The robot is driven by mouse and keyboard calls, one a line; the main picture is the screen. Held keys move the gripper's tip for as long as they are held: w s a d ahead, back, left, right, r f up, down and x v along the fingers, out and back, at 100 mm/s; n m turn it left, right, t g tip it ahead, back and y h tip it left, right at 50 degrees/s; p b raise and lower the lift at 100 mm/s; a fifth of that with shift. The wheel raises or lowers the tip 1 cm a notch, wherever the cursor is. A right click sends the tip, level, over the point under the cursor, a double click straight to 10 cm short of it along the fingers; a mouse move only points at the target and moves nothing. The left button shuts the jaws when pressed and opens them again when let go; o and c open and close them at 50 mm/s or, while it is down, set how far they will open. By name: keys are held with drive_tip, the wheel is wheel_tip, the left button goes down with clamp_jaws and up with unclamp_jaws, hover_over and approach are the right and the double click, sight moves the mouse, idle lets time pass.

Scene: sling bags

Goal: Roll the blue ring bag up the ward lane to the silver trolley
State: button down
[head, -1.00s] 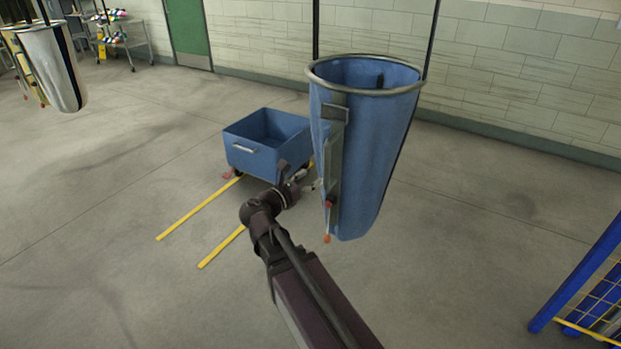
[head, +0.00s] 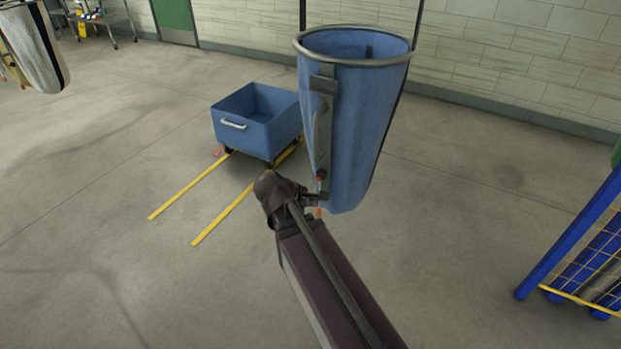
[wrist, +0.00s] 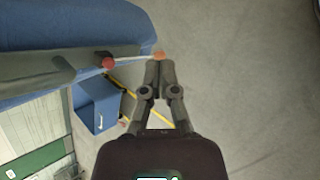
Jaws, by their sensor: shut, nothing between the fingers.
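The blue ring bag (head: 350,125) hangs mouth up, with a metal ring round its open top and two dark uprights rising from it. A grey strip runs down its side to a red knob (head: 321,176) and an orange tip (head: 318,212). The bag fills the upper left of the wrist view (wrist: 60,35). My gripper (head: 318,197) is beside the bag's lower end. In the wrist view its fingers (wrist: 159,66) are together and empty, just short of the orange tip; contact is unclear. A silvery wheeled rack (head: 100,20), possibly the trolley, stands at the back left.
A blue wheeled bin (head: 257,125) stands on the floor beyond my arm, by two yellow floor lines (head: 188,186). A silvery bag (head: 30,45) hangs at upper left. A blue frame with yellow mesh (head: 585,265) stands at right. Open floor lies between.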

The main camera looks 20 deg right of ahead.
drive_tip(key=s+a+f+m+g+y, duration=0.2)
drive_tip(key=s+a+f+m+y, duration=0.3)
drive_tip(key=m, duration=0.5)
drive_tip(key=shift+s+a+f+m+g+y, duration=0.25)
drive_tip(key=shift+s+a+m+g+y, duration=0.25)
drive_tip(key=shift+a+y, duration=1.1)
drive_tip(key=shift+s+d, duration=0.2)
